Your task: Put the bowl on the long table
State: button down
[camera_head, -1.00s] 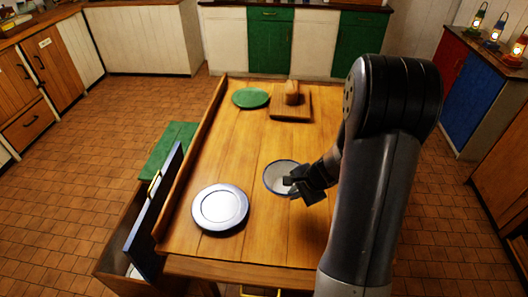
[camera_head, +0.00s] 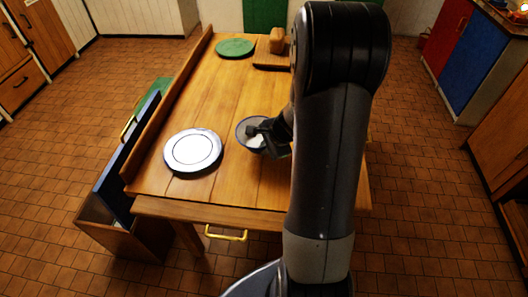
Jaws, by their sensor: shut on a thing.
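The bowl (camera_head: 243,133) is round and pale with a blue rim. It is at the middle of the long table (camera_head: 203,94), right of a white plate. My gripper (camera_head: 262,138) is at the bowl's right side and shut on it. My arm and gripper hide the bowl's right part. I cannot tell whether the bowl's base touches the wooden tabletop.
A white plate with a blue rim (camera_head: 193,150) lies left of the bowl. A green plate (camera_head: 235,47) and a wooden board (camera_head: 268,60) with a brown block (camera_head: 277,40) are at the far end. Tabletop between is clear.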

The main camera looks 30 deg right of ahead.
jog(key=shift+f+b, duration=0.6)
jog(key=shift+f, duration=1.25)
jog(key=shift+f, duration=0.2)
jog(key=c, duration=1.5)
grip_release()
jog(key=shift+r, duration=0.1)
jog(key=shift+r, duration=0.1)
jog(key=shift+s+r, duration=0.1)
jog(key=shift+r, duration=0.2)
jog(key=p+v, duration=0.2)
jog(key=v, duration=0.9)
jog(key=shift+s+d+r+p, duration=0.1)
jog(key=shift+s+r+p, duration=0.1)
jog(key=shift+p, duration=0.1)
